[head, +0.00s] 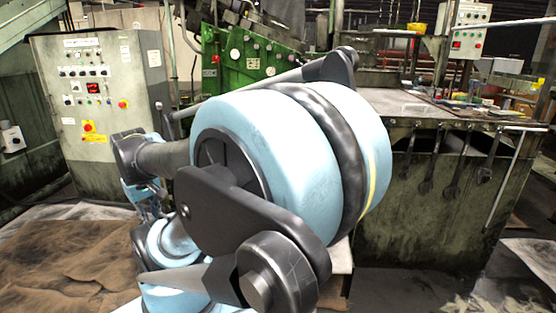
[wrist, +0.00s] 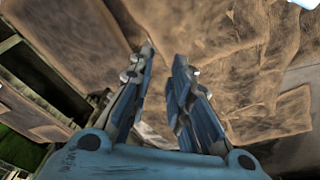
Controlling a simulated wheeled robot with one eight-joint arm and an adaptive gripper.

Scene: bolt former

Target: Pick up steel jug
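No steel jug can be made out in either view. My arm covers much of the middle of the head view and may hide things behind it. My gripper (wrist: 166,54) shows in the wrist view with its two fingers apart and nothing seen between them. It points toward brown, creased sheet-like material (wrist: 240,50). I cannot tell how far above this material the fingertips are.
A control cabinet (head: 95,100) stands at the left and a green machine (head: 250,60) behind my arm. A metal workbench (head: 430,210) with hanging tools is at the right. Brown sheeting (head: 70,250) covers the floor at lower left.

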